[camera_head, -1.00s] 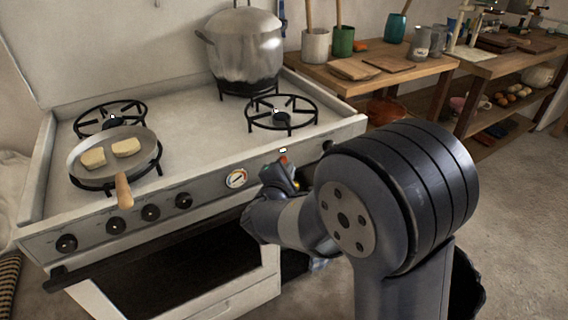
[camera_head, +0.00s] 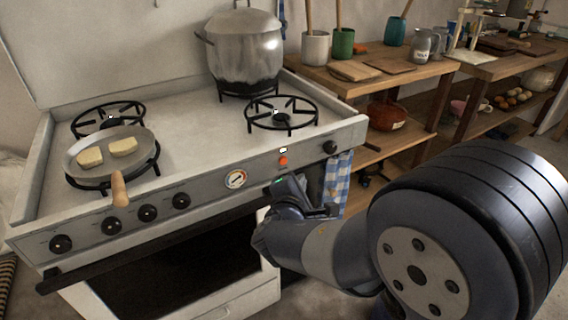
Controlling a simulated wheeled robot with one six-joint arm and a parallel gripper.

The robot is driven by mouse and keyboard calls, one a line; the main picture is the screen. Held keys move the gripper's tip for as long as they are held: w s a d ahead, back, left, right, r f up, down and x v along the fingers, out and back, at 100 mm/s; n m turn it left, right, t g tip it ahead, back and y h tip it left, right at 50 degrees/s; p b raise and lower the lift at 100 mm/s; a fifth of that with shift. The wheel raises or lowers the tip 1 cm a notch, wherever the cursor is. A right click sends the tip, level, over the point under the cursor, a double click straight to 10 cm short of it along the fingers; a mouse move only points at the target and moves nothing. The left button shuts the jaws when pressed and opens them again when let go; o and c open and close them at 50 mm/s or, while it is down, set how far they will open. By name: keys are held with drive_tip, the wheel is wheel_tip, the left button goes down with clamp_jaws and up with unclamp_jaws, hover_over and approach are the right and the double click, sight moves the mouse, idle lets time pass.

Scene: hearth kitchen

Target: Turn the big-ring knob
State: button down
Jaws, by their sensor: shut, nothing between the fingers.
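The white stove's front panel (camera_head: 210,187) carries several black knobs. A row of them is at the left: a far-left knob (camera_head: 61,244), a second (camera_head: 111,226), a third (camera_head: 148,213) and a fourth (camera_head: 181,201). One lone knob (camera_head: 330,147) is at the panel's right end. The knob labels are too small to read, so I cannot tell which is the big-ring knob. My gripper (camera_head: 292,188) is shut and empty, in front of and below the panel, between the gauge and the lone knob. It appears apart from every knob.
A round gauge (camera_head: 236,179) and an orange light (camera_head: 283,161) are on the panel. The oven handle (camera_head: 150,250) juts out below. A pan with a wooden handle (camera_head: 119,188) overhangs the left knobs. A blue checked towel (camera_head: 337,182) hangs right of my gripper.

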idle(0.3)
drive_tip(key=c, duration=1.6)
unclamp_jaws()
drive_tip(key=shift+a, duration=0.1)
drive_tip(key=o, duration=0.6)
drive_tip(key=s+a+n+y, duration=0.1)
drive_tip(key=a, duration=0.3)
drive_tip(key=s+a+n+y+b, duration=0.1)
drive_tip(key=s+a, duration=0.1)
drive_tip(key=a, duration=0.1)
drive_tip(key=s+a+n+t+y+b, duration=0.1)
drive_tip(key=a, duration=0.3)
drive_tip(key=shift+s+a+f+n+y, duration=0.3)
drive_tip(key=shift+s+a+f+y, duration=0.05)
drive_tip(key=shift+f+y, duration=0.05)
drive_tip(key=shift+o, duration=0.3)
drive_tip(key=s+a+n+y+b, duration=0.1)
drive_tip(key=s+a+n+y, duration=0.1)
drive_tip(key=s+a, duration=0.3)
drive_tip(key=shift+a+y+b, duration=0.3)
drive_tip(key=shift+a+b, duration=0.1)
drive_tip(key=shift+a, duration=0.65)
drive_tip(key=n+g+y+b, duration=0.1)
drive_tip(key=n+y+b, duration=0.2)
drive_tip(key=n+y, duration=0.3)
approach(112, 231)
drive_tip(key=b+x, duration=0.1)
drive_tip(key=x, duration=0.8)
drive_tip(key=shift+w+a, duration=0.1)
drive_tip(key=shift+c, duration=0.4)
